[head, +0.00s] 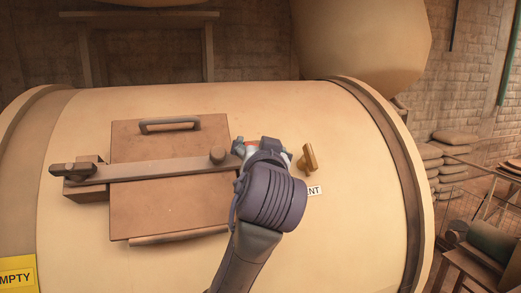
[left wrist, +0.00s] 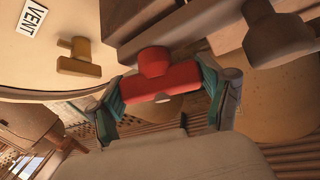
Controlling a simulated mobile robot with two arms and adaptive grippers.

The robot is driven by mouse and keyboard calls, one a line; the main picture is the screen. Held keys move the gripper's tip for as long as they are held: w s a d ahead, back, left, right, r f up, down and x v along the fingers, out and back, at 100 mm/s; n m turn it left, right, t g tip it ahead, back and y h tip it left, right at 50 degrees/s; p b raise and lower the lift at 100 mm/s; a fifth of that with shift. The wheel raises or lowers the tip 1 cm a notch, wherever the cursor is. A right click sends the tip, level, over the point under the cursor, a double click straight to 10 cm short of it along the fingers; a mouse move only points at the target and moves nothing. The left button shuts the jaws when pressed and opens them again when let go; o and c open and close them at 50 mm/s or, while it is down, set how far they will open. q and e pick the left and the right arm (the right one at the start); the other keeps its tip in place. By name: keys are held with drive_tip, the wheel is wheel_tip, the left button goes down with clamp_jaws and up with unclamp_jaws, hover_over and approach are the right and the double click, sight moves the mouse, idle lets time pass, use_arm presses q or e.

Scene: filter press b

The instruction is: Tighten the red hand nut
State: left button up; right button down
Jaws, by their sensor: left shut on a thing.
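The red hand nut (left wrist: 160,80) shows clearly in the left wrist view, with a rounded hub and a wide cross-bar. My left gripper (left wrist: 165,88) has its teal-padded fingers on both ends of the cross-bar and is shut on it. In the head view my left gripper (head: 245,149) is at the right end of the brown clamp bar (head: 150,172), largely hidden by my own wrist. The bar lies across a square hatch plate (head: 140,206) on the cream tank. My right gripper is not in view.
A brass vent handle (head: 308,158) stands close to the right of my wrist, above a VENT label (head: 314,190). The hatch has a grey handle (head: 170,124). A dark hinge block (head: 80,176) is at the bar's left end.

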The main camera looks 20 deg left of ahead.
use_arm(q)
drive_tip(key=m+h, duration=0.3)
drive_tip(key=m, duration=0.1)
drive_tip(key=m+h, duration=0.3)
drive_tip(key=m, duration=0.1)
drive_tip(key=shift+r+g, duration=0.1)
drive_tip(key=shift+g, duration=0.2)
drive_tip(key=m+g+h, duration=0.1)
drive_tip(key=m+h, duration=0.1)
drive_tip(key=m, duration=0.2)
drive_tip(key=shift+g, duration=0.4)
drive_tip(key=shift+d+m+g+h, duration=0.15)
drive_tip(key=shift+m+g+h, duration=0.65)
drive_tip(key=shift+m, duration=0.9)
drive_tip(key=o, duration=1.1)
drive_tip(key=shift+f, duration=0.2)
